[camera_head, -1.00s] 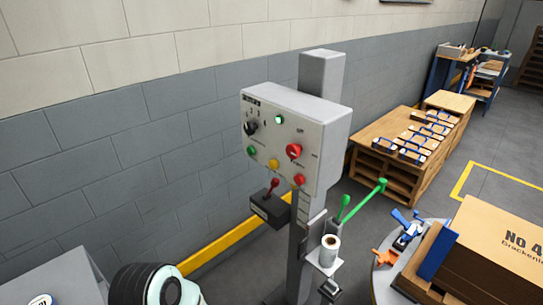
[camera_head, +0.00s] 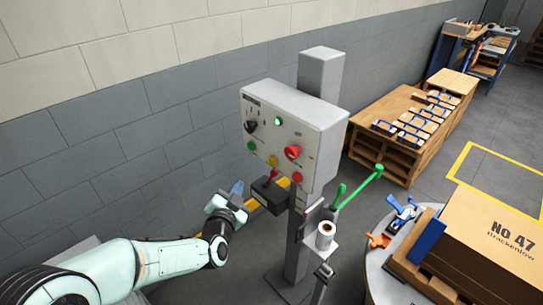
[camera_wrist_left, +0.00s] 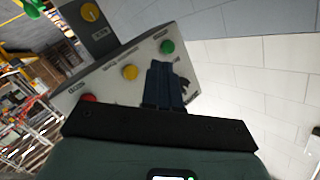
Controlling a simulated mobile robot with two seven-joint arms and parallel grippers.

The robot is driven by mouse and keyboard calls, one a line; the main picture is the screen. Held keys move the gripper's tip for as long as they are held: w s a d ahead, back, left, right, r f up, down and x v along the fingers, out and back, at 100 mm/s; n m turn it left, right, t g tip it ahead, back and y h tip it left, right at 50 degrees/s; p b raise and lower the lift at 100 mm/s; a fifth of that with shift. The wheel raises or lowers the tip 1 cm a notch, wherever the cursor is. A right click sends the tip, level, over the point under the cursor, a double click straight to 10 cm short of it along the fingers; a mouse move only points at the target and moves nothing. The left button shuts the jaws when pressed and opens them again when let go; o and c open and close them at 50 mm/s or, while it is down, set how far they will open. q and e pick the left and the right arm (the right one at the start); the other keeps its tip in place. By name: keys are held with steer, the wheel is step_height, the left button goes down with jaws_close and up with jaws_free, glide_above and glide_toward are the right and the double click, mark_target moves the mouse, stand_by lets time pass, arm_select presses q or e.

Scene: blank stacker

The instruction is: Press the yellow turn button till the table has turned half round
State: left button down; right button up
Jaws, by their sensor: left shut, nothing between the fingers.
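The yellow button (camera_head: 273,160) sits on the lower front of the grey control box (camera_head: 300,112), between a green button (camera_head: 251,146) and a red one (camera_head: 297,178). In the left wrist view the yellow button (camera_wrist_left: 129,72) shows clear, left of my finger tips. My left gripper (camera_head: 237,187) is shut and empty, below and left of the box, apart from the button in the head view. Its shut fingers (camera_wrist_left: 163,82) partly cover a dark knob in the wrist view. The round table (camera_head: 374,268) at the right carries a large brown box (camera_head: 490,235). My right gripper is out of view.
A red-handled lever on a dark block (camera_head: 270,195) juts out below the buttons, close to my left gripper. A green lever (camera_head: 360,187) and a white roll (camera_head: 325,235) are at the post's right. The wall stands behind.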

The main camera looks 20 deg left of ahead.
mark_target(273, 161)
arm_select(q)
steer(key=shift+a+r, duration=0.15)
steer(key=shift+r, duration=0.5)
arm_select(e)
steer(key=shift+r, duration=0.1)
arm_select(q)
steer(key=w+d+p, duration=0.3)
steer(key=w, duration=0.5)
steer(key=shift+d, duration=0.2)
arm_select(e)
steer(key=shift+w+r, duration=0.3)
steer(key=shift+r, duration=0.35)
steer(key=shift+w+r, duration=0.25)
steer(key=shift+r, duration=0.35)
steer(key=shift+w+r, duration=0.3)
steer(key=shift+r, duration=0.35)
arm_select(q)
steer(key=shift+w, duration=0.1)
steer(key=shift+w+d, duration=0.15)
steer(key=shift+w, duration=0.2)
